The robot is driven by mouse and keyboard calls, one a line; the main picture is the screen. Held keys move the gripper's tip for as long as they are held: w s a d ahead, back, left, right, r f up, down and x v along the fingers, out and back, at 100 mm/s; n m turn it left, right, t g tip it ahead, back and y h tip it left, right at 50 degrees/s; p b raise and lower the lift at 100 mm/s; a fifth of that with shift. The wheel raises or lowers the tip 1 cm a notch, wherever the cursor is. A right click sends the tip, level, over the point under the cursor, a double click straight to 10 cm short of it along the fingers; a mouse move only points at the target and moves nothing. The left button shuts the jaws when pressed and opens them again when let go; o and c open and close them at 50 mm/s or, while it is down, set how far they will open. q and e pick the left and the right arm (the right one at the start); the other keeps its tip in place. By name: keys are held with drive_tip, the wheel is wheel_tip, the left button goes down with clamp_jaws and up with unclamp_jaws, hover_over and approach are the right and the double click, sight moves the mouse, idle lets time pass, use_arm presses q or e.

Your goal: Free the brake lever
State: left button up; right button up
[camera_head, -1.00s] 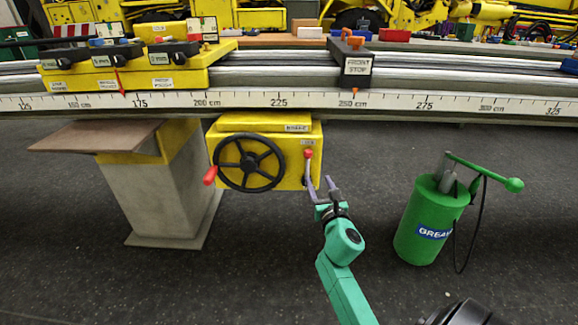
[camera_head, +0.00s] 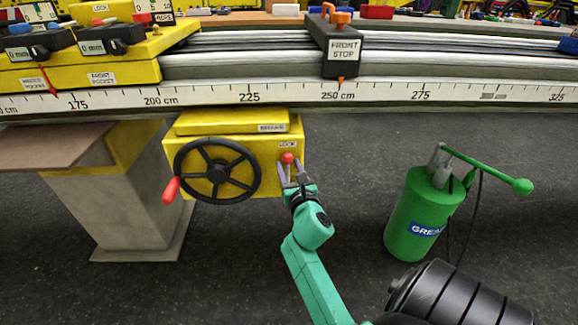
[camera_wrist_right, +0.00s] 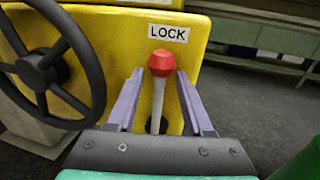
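The brake lever (camera_wrist_right: 159,85) is a pale rod with a red knob, rising from a slot in the yellow brake box under a LOCK label. In the head view its red knob (camera_head: 287,158) shows at the right side of the yellow brake box (camera_head: 285,129). My right gripper (camera_head: 290,171) is at the lever. In the right wrist view the purple fingers (camera_wrist_right: 158,90) stand open on either side of the rod, with a visible gap on both sides. The lower rod is partly hidden by the gripper's body. My left gripper is not in view.
A black handwheel (camera_head: 217,170) with a red handle is on the box, left of the lever. A green grease pump (camera_head: 416,210) stands on the floor to the right. The rail with its scale (camera_head: 380,94) and front stop (camera_head: 336,48) runs above.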

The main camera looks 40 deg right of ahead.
clamp_jaws()
idle(1.2)
